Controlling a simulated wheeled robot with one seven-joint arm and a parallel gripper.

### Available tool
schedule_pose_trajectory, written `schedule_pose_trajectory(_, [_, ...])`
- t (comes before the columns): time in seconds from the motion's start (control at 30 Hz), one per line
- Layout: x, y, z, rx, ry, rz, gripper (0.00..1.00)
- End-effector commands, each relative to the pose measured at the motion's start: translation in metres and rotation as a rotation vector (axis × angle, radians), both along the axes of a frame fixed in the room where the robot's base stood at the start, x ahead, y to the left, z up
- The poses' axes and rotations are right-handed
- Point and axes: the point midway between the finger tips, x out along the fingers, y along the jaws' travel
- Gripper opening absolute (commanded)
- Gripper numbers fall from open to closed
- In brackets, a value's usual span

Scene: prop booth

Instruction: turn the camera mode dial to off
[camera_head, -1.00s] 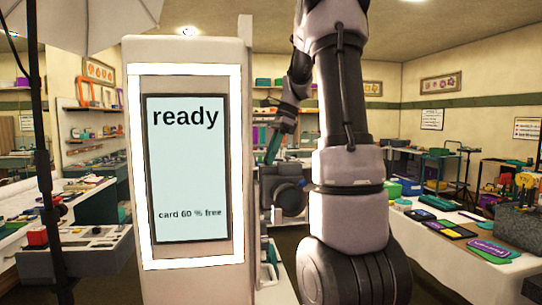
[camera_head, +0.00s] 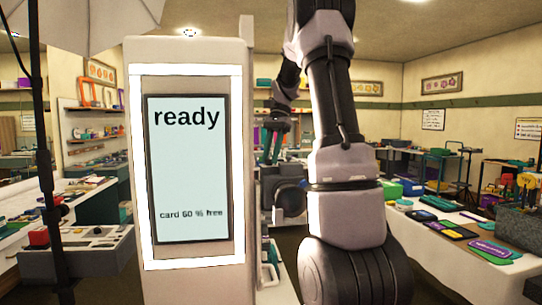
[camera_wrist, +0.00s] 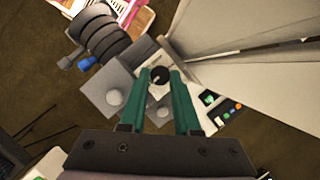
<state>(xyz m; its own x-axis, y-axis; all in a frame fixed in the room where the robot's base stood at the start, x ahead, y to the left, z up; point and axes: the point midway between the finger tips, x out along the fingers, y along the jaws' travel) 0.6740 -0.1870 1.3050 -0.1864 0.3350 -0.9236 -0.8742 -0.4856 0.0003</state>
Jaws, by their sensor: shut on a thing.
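The dark camera (camera_head: 287,193) stands right behind the booth screen's edge in the head view, its lens toward me. In the wrist view I look down on its grey body (camera_wrist: 97,76) and ribbed black lens (camera_wrist: 104,32). A small dark round dial (camera_wrist: 159,76) on top sits between my fingertips. My gripper (camera_wrist: 160,73), with green fingers, is shut on this dial; it also shows above the camera in the head view (camera_head: 272,158). The dial's markings are too small to read.
The white booth panel (camera_head: 190,52) stands close left of the camera; its screen (camera_head: 188,165) reads "ready" and "card 60 % free". A small panel with coloured buttons (camera_wrist: 226,115) lies right of my fingers. A cluttered table (camera_head: 440,250) is at the right.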

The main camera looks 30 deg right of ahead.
Motion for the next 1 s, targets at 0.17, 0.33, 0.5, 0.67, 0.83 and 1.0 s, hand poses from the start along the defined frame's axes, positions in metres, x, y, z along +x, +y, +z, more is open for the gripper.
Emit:
schedule_pose_trajectory(0.17, [0.0004, -0.0005, 0.0003, -0.002, -0.002, 0.015, 0.00])
schedule_pose_trajectory(0.33, [0.0004, -0.0005, 0.0003, -0.002, -0.002, 0.015, 0.00])
schedule_pose_trajectory(0.5, [0.0004, -0.0005, 0.0003, -0.001, -0.002, 0.015, 0.42])
schedule_pose_trajectory(0.67, [0.0001, -0.0005, 0.0001, -0.002, -0.001, 0.014, 0.61])
schedule_pose_trajectory(0.83, [-0.0001, -0.0006, -0.0001, -0.001, 0.000, 0.013, 0.61])
schedule_pose_trajectory(1.0, [-0.0003, -0.0008, -0.0002, -0.002, 0.001, 0.012, 0.61])
